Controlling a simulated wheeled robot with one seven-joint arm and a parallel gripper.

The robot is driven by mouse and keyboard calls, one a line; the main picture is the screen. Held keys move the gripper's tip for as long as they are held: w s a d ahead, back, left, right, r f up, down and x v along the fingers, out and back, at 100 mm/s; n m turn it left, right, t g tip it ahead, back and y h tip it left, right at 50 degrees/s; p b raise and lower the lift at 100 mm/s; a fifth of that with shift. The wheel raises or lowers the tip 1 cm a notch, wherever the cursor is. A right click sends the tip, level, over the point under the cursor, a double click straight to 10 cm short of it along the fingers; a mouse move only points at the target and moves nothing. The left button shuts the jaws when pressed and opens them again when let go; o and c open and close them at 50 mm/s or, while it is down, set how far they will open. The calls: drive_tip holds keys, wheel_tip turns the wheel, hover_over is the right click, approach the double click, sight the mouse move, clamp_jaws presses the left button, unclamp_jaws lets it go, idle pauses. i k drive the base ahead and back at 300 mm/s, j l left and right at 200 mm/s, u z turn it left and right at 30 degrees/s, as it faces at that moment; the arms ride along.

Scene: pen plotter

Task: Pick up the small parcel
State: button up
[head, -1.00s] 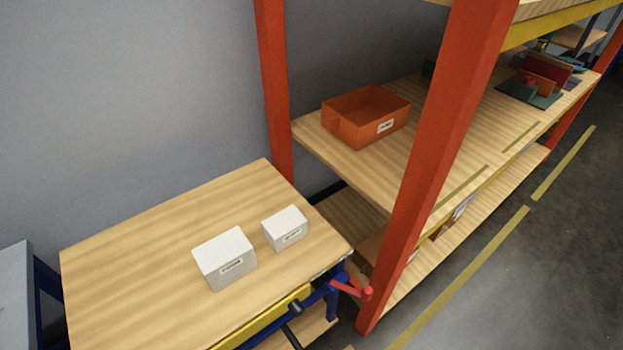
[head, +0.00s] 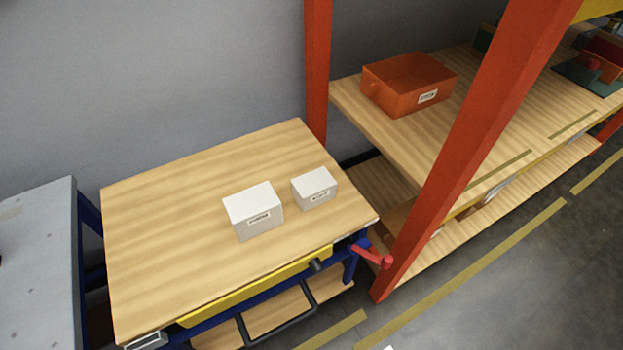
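Two white boxes with labels stand side by side on a wooden-topped workbench (head: 160,215) in the head view. The smaller one, the small parcel (head: 314,188), is on the right near the bench's right end. The larger white box (head: 253,211) stands just left of it, with a narrow gap between them. The labels are too small to read. My gripper is not in view.
An orange-red rack upright (head: 470,150) stands right of the bench. An orange bin (head: 408,84) sits on the rack's wooden shelf. A red-handled vise part (head: 372,256) juts from the bench's right corner. A grey table (head: 38,265) is at left. The bench's left half is clear.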

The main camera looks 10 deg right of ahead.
sight(312, 189)
drive_tip(key=i+l+u, duration=0.1)
drive_tip(key=i+l, duration=0.65)
drive_tip(key=i, duration=0.15)
